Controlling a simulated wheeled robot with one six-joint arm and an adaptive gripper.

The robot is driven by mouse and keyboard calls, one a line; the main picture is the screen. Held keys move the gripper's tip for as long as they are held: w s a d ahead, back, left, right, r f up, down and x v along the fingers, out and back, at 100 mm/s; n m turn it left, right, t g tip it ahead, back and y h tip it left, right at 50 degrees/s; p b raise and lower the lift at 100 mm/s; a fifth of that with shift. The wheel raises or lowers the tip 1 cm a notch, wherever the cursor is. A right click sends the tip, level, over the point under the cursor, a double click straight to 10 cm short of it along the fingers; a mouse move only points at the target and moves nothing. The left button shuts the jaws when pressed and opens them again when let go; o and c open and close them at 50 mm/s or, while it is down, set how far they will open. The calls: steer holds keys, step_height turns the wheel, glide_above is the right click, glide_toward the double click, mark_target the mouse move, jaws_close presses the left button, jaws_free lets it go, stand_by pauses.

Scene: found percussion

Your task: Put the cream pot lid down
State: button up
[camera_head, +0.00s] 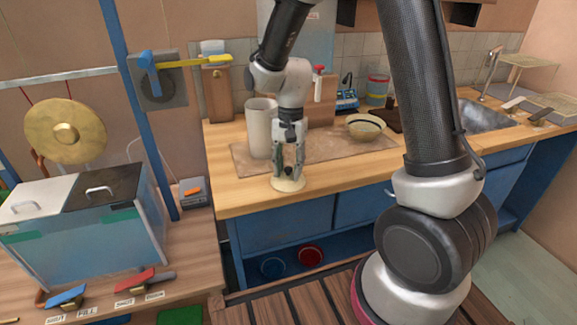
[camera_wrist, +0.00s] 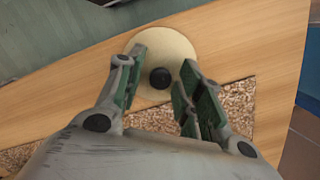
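The cream pot lid (camera_head: 288,184) is a pale round disc with a dark knob. It appears to lie flat on the wooden counter, near the front edge and just in front of the brown mat. My gripper (camera_head: 288,168) points down over it. In the wrist view the lid (camera_wrist: 172,42) shows beyond my gripper (camera_wrist: 162,72), whose fingers stand apart on either side of the black knob (camera_wrist: 160,78). Gaps show between the knob and both fingers. The fingers hide parts of the lid's sides.
A tall cream pot (camera_head: 261,128) stands on the brown mat (camera_head: 345,147) behind my gripper. A bowl (camera_head: 365,126) is to its right. The wooden counter (camera_head: 240,199) is bare at front left. A gong (camera_head: 66,132) and a metal-lidded tank (camera_head: 85,225) are at left.

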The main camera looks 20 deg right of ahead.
step_height(320, 180, up, 11)
steer(key=w, duration=0.1)
steer(key=s+d+r+n+t, duration=0.3)
steer(key=s+d+r, duration=0.6)
steer(key=s+d+r+n+t, duration=0.1)
steer(key=s+d+n, duration=0.3)
steer(key=s, duration=0.7)
steer(key=shift+s+d+t+h, duration=0.25)
steer(key=shift+d+t+h, duration=0.15)
steer(key=shift+d+t, duration=0.5)
